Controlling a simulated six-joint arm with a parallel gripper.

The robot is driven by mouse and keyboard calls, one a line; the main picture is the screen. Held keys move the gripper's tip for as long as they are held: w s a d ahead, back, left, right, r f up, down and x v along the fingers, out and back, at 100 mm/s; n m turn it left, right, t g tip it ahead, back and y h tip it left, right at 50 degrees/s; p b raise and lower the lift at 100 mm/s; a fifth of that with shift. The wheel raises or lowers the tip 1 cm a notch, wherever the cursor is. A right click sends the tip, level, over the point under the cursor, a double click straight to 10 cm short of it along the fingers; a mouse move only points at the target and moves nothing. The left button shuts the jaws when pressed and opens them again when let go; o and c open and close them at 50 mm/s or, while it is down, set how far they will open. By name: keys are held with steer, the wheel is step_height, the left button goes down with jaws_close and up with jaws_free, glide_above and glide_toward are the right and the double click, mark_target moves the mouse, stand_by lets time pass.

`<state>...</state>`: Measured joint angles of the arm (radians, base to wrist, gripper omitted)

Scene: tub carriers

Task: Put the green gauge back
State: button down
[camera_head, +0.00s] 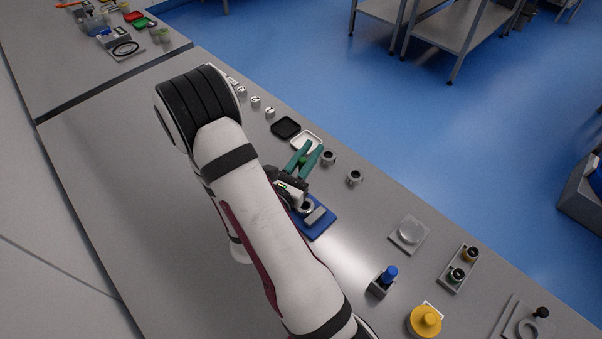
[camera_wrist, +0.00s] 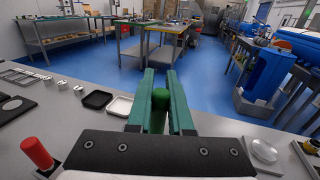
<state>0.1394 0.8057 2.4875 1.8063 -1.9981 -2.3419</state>
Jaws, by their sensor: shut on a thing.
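The green gauge (camera_wrist: 160,100) shows in the wrist view as a rounded green cylinder between my two teal fingers. My gripper (camera_head: 306,151) is shut on it, over the front part of the bench. In the head view only a little green of the gauge shows between the fingers, and its lower end is hidden. In the wrist view my gripper (camera_wrist: 162,88) fills the middle and the gauge appears upright. Which place the gauge belongs in cannot be told from these frames.
Near my gripper are a white tray (camera_head: 310,137), a black tray (camera_head: 286,127), two grey cups (camera_head: 328,157) and a blue base (camera_head: 322,228). To the right stand a blue-handled gauge (camera_head: 390,273), a two-hole rack (camera_head: 449,281), a clear disc (camera_head: 411,231) and a yellow knob (camera_head: 425,320).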

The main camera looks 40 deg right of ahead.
steer(key=w+a+f+n+t+y, duration=0.1)
steer(key=w+a+n+t, duration=0.15)
steer(key=w, duration=0.35)
steer(key=w+a+f+n+t+y, duration=0.2)
steer(key=w+a+t, duration=0.1)
steer(key=w, duration=0.2)
steer(key=shift+m, duration=0.25)
steer(key=f, duration=0.7)
steer(key=shift+w+d, duration=0.15)
steer(key=shift+w, duration=0.2)
steer(key=c, duration=0.8)
jaws_free()
steer(key=shift+f, duration=0.1)
